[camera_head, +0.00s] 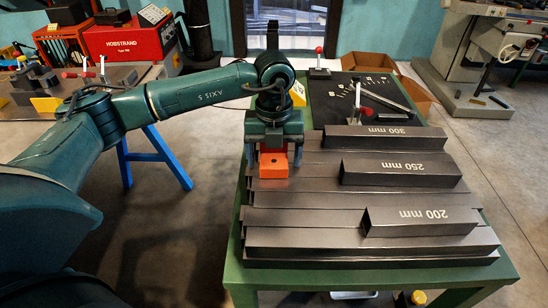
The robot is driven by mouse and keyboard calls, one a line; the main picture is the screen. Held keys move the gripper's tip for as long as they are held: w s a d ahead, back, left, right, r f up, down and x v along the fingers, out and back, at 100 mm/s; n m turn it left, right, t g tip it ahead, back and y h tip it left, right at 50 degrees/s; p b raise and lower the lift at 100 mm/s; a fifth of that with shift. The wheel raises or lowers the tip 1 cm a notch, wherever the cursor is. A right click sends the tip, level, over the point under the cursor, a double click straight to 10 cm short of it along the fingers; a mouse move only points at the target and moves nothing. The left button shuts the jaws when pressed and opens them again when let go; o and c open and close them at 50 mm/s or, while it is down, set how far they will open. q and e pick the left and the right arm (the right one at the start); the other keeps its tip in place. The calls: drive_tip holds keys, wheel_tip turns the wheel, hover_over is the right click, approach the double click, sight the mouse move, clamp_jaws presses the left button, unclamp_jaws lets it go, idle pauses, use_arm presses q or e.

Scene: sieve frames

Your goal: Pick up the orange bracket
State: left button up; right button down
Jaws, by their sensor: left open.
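The orange bracket (273,166) is a small block-like piece at the left part of the green table, against the stacked dark steel tubes. My left gripper (274,158) is directly over it, pointing down. Its two fingers are open, one on each side of the bracket. I cannot tell whether either finger touches it. The gripper body hides the bracket's upper back part. My right gripper is not in view.
Steel tubes marked 300 mm (375,142), 250 mm (385,176) and 200 mm (405,228) lie to the right on longer tubes. A dark plate (330,103) with a red-knobbed clamp (319,62) is behind. A red welder (130,42) stands far left.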

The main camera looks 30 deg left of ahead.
use_arm(q)
drive_tip(key=shift+c, duration=0.2)
drive_tip(key=c, duration=1.3)
drive_tip(key=shift+c, duration=0.2)
drive_tip(key=shift+r, duration=0.15)
